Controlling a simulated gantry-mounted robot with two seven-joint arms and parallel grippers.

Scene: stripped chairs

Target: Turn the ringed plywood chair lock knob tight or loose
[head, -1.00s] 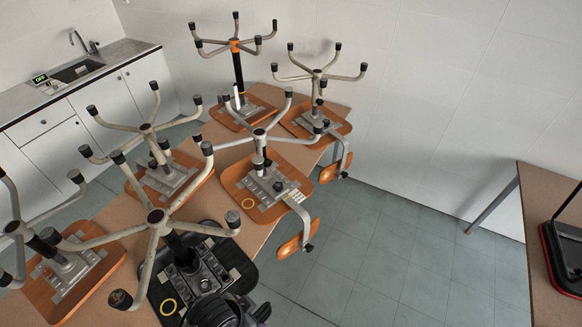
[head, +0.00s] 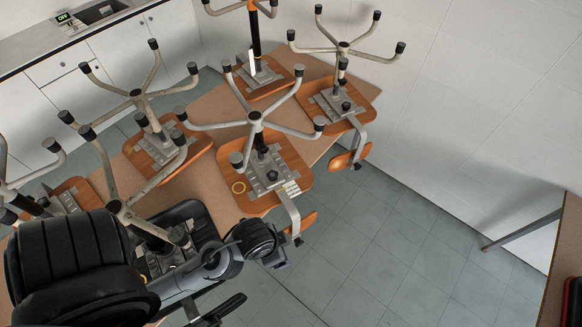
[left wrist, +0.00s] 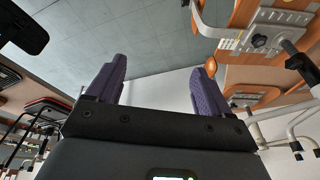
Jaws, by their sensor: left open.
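The ringed plywood chair (head: 290,155) lies seat-down on the table in the middle of the head view, its star base up. In the left wrist view, a chair underside with a black knob (left wrist: 259,40) shows at upper right, apparently the same chair. My right gripper is not in view.
A black upturned chair (head: 165,262) lies partly behind my left arm. Several other plywood chairs stand upturned on the table (head: 222,213), their legs sticking up. The ringed chair's backrest (head: 306,222) overhangs the table edge. Open floor (head: 385,235) lies to the right.

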